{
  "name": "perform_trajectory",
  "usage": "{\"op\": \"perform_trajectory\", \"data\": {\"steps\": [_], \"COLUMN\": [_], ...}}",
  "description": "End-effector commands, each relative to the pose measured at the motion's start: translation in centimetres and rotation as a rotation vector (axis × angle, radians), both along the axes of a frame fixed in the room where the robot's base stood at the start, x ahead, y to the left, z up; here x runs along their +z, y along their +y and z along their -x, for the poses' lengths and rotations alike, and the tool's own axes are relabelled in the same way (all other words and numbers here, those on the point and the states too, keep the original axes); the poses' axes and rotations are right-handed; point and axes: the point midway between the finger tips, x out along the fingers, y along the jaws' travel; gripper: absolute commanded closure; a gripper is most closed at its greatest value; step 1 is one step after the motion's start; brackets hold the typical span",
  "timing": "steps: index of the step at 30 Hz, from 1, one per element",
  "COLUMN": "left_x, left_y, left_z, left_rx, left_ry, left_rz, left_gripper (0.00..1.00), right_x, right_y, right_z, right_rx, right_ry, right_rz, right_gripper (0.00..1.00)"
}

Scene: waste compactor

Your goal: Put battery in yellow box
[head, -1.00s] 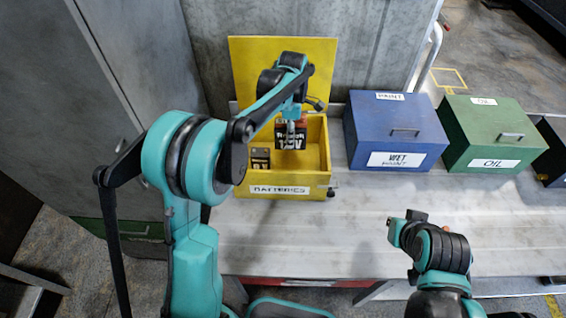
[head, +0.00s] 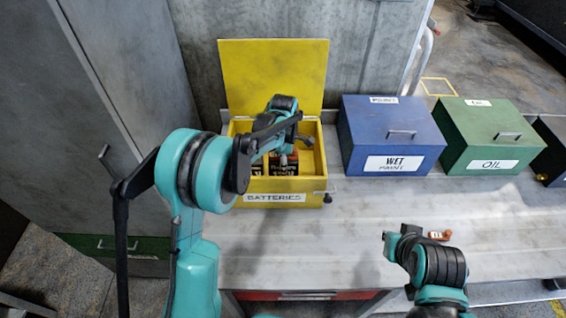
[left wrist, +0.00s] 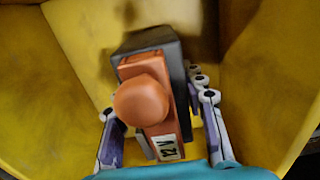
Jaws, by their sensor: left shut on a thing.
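The yellow box (head: 318,190), labelled BATTERIES, stands on the bench with its lid (head: 272,75) raised at the back. My left gripper (head: 285,158) is down inside the box opening, shut on a battery (head: 284,168) with a dark body and red-orange top. In the left wrist view the battery (left wrist: 164,122) sits between the fingers, showing its orange top, round knob and 12 V label, with yellow walls around it. Whether it touches the box floor I cannot tell. My right gripper (head: 389,240) hangs over the bench, apart from the box; its jaws are unclear.
Another dark battery (head: 256,169) is partly visible in the box's left part. A blue WET PAINT box (head: 370,135) and a green OIL box (head: 465,140) stand closed to the right. A small orange-brown thing (head: 439,236) lies near my right gripper. The front bench is mostly clear.

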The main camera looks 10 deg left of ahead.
Motion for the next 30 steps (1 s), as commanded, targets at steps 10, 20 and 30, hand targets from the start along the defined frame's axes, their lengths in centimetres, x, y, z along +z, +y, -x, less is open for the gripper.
{"op": "perform_trajectory", "data": {"steps": [10,20,30], "left_x": [-3.6,-3.8,-4.0], "left_y": [0.0,0.0,0.0], "left_z": [0.0,0.0,0.0], "left_rx": [0.000,0.000,0.000], "left_ry": [0.000,0.000,0.000], "left_rz": [0.000,0.000,0.000], "left_gripper": [1.00,1.00,0.39], "right_x": [-1.1,-1.1,-1.2], "right_y": [0.0,0.0,0.0], "right_z": [0.0,0.0,0.0], "right_rx": [0.000,0.000,0.000], "right_ry": [0.000,0.000,0.000], "right_rz": [0.000,0.000,0.000], "right_gripper": [1.00,1.00,1.00]}}
